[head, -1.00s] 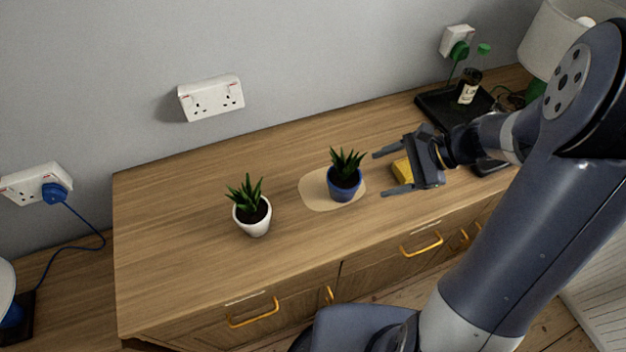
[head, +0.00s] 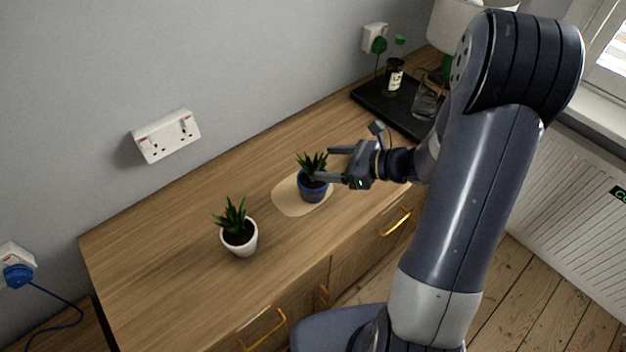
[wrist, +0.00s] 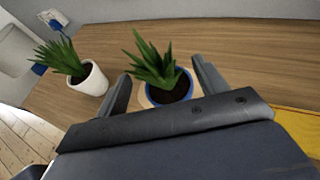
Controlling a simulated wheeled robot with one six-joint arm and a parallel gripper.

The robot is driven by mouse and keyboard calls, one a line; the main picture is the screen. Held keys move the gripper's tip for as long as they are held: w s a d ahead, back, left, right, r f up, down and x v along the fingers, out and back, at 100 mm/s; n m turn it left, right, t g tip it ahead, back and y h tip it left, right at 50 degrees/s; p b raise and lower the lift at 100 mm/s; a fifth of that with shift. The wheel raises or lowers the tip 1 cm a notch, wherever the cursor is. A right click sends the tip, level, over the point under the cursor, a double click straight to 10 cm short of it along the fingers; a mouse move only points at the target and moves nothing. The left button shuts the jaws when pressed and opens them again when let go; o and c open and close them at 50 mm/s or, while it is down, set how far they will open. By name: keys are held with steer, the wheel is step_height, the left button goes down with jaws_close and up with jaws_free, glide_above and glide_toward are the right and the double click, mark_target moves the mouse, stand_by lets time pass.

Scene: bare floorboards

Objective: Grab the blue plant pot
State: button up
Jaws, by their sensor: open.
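The blue plant pot (head: 313,192) holds a spiky green plant and stands upright on a pale round-edged mat (head: 287,198) on the wooden cabinet. My gripper (head: 324,164) is open, just right of the pot, with its fingers pointing left toward it. In the wrist view the blue pot (wrist: 178,97) shows between my two open fingers (wrist: 160,85), ahead of the gripper's palm. I cannot tell whether either finger touches it. The pot's lower part is hidden by the palm in the wrist view.
A white pot (head: 240,243) with a similar plant stands left of the blue one. A black tray (head: 372,97) with a bottle (head: 393,78) and a glass jug (head: 426,100) is at the far right. A yellow thing (wrist: 299,128) lies right of my gripper.

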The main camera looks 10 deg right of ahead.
mark_target(313, 164)
steer(key=p+x, duration=0.1)
steer(key=x, duration=0.4)
steer(key=shift+a+f, duration=0.1)
steer(key=shift+f, duration=0.1)
steer(key=shift+s, duration=0.1)
jaws_close()
stand_by(0.5)
